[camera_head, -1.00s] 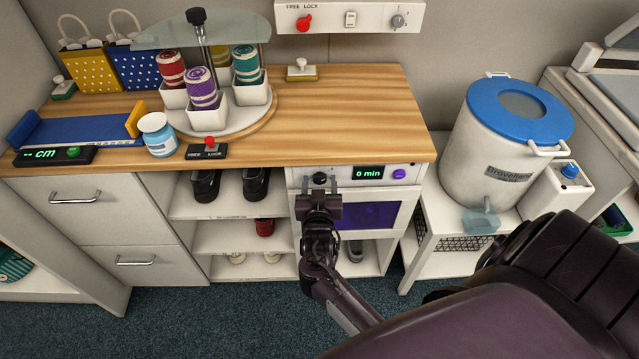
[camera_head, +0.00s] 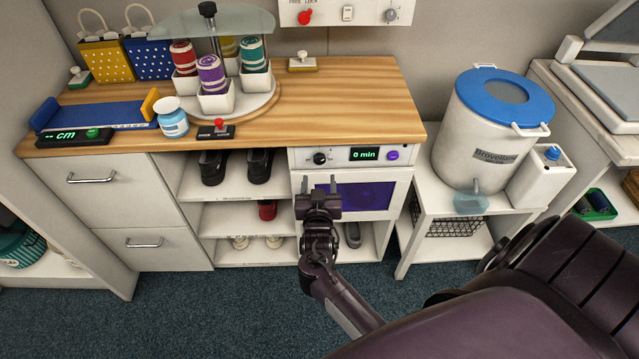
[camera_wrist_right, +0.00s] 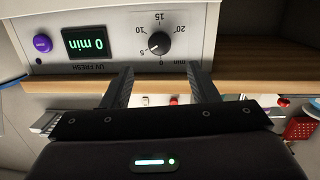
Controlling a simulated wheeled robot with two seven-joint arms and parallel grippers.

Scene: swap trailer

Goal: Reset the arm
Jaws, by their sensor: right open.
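My right gripper (camera_head: 318,190) is in front of the small white cabinet unit (camera_head: 400,155) under the wooden counter, below its knob. Its fingers are apart and nothing is between them. In the right wrist view my two open fingers (camera_wrist_right: 160,85) point toward the panel, which appears upside down, with a black timer knob (camera_wrist_right: 160,43), a green "0 min" display (camera_wrist_right: 86,41) and a purple button (camera_wrist_right: 42,43). The purple window (camera_head: 368,196) of the unit's door is partly hidden by my gripper. My left gripper is not in view.
A white drum (camera_head: 490,130) with a blue lid stands on a side stand at the right. Carpet (camera_head: 235,310) is clear in front.

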